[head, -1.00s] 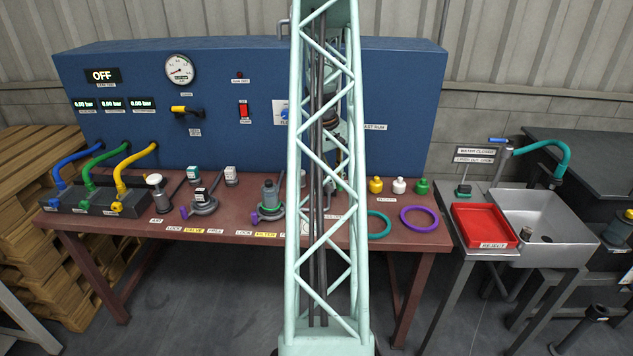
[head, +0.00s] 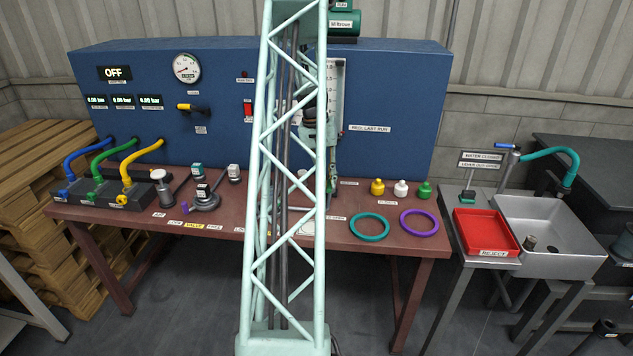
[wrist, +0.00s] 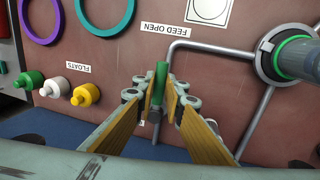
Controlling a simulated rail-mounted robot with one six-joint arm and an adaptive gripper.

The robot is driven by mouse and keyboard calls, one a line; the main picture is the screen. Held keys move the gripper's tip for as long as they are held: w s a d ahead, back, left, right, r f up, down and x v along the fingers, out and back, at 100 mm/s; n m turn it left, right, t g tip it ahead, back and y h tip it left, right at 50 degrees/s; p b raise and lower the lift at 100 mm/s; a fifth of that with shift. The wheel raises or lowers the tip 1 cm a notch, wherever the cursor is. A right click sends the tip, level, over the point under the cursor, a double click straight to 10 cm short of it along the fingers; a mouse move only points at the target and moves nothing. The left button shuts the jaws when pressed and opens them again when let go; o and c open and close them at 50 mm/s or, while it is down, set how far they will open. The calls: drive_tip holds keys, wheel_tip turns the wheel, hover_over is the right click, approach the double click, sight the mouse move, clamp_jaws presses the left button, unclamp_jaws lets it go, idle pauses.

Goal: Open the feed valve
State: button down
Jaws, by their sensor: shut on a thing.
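The feed valve's green lever (wrist: 160,75) shows in the wrist view, with a grey stem below it, beside a bent grey pipe (wrist: 215,48). Its end points toward the FEED OPEN label (wrist: 176,29). My gripper (wrist: 161,88) is shut on the lever, with one finger on each side. In the head view my gripper (head: 331,183) is low over the table behind my lattice arm link, which hides much of the valve area. The OFF display (head: 115,73) and the 0.00 bar readouts (head: 122,101) show on the blue panel.
Yellow, white and green floats (head: 400,188), a teal ring (head: 370,228) and a purple ring (head: 418,222) lie to the right on the table (head: 215,226). A round housing with a green ring (wrist: 290,58) stands close in the wrist view. A red reject tray (head: 484,232) sits beside the sink.

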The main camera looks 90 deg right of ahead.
drive_tip(key=shift+w, duration=0.1)
idle(0.5)
drive_tip(key=c, duration=2.7)
unclamp_jaws()
drive_tip(key=shift+r, duration=0.1)
drive_tip(key=shift+w+d+r, duration=0.1)
drive_tip(key=shift+w+r, duration=0.3)
drive_tip(key=shift+r, duration=1.5)
drive_tip(key=shift+w+a+r, duration=0.1)
drive_tip(key=shift+w+r, duration=0.25)
drive_tip(key=shift+r, duration=1.6)
drive_tip(key=shift+w+d+r, duration=0.1)
drive_tip(key=shift+w+r, duration=0.3)
drive_tip(key=shift+r, duration=1.5)
drive_tip(key=shift+w, duration=0.1)
